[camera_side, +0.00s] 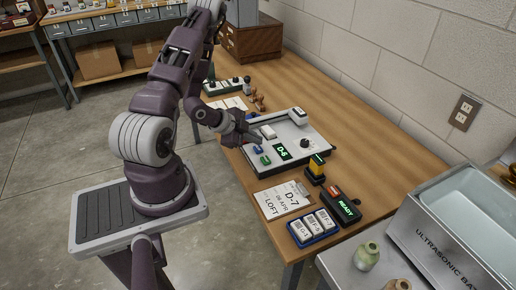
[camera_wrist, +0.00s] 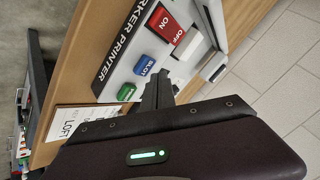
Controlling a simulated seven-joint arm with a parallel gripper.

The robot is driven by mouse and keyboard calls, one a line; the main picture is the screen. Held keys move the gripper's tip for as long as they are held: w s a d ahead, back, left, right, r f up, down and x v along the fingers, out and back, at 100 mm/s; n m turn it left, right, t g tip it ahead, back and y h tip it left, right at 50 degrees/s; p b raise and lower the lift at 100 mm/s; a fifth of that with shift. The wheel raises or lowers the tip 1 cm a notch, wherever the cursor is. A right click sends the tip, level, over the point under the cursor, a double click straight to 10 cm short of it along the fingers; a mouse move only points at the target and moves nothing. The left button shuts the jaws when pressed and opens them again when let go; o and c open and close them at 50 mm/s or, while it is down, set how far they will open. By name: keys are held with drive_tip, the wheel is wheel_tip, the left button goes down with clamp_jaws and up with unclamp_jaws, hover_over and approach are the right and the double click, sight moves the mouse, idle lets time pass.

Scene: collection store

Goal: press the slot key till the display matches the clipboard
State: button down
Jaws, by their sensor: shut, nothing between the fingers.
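The marker printer (camera_side: 318,150) lies on the wooden bench; its dark display (camera_side: 282,152) shows green characters that look like D-6. The clipboard (camera_side: 270,207) in front of it reads D-7, 06 APR, LOFT. The blue slot key (camera_wrist: 144,65) sits between the green key (camera_wrist: 127,92) and the red and white ON/OFF switch (camera_wrist: 165,24). My gripper (camera_side: 256,138) is shut and empty over the printer's left edge. In the wrist view its fingertips (camera_wrist: 161,78) are beside the blue key; I cannot tell whether they touch it.
An ultrasonic bath (camera_side: 425,240) is at the right. The bench behind the printer's right side is clear.

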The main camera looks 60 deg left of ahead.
sight(255, 149)
drive_tip(key=shift+f, duration=0.4)
drive_tip(key=shift+f, duration=0.45)
idle(0.7)
drive_tip(key=shift+r, duration=0.85)
drive_tip(key=shift+r, duration=0.1)
drive_tip(key=shift+r, duration=2.45)
